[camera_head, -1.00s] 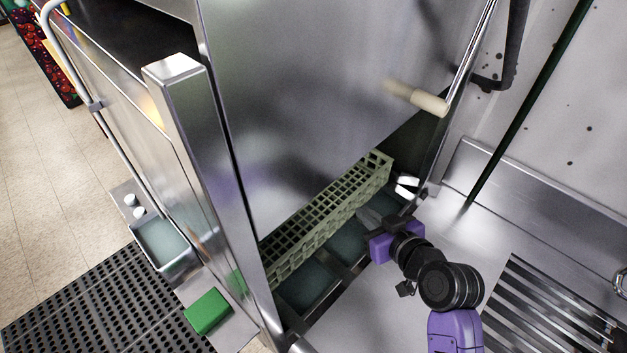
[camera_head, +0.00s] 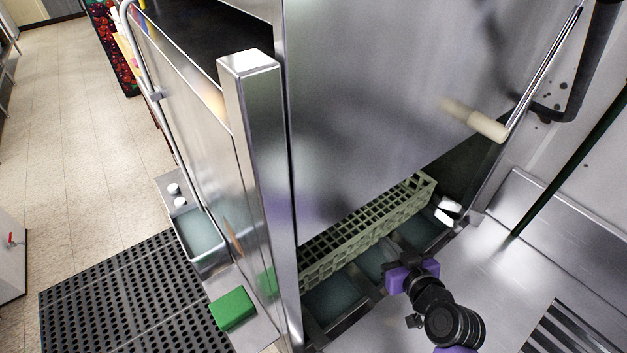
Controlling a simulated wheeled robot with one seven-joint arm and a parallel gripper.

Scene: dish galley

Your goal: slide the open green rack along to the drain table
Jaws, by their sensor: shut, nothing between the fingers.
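The open green rack (camera_head: 372,233), a pale green lattice, sits low inside the steel dish machine, partly under its raised hood (camera_head: 380,100). The hood and a corner post hide its far and left parts. My gripper (camera_head: 394,243) is at the machine's opening, just in front of the rack's near side, with its fingers pointing at it. The fingers are dark and small; they look shut and empty. I cannot tell if they touch the rack. A steel table (camera_head: 482,285) with a ribbed drain section (camera_head: 578,335) lies to the right of the opening.
The steel corner post (camera_head: 255,170) stands left of the opening. A hood handle (camera_head: 475,118) juts out above. A green block (camera_head: 232,308) lies on a ledge beside a small steel basin (camera_head: 200,243). A black perforated mat (camera_head: 125,295) covers the floor at left. The table's middle looks clear.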

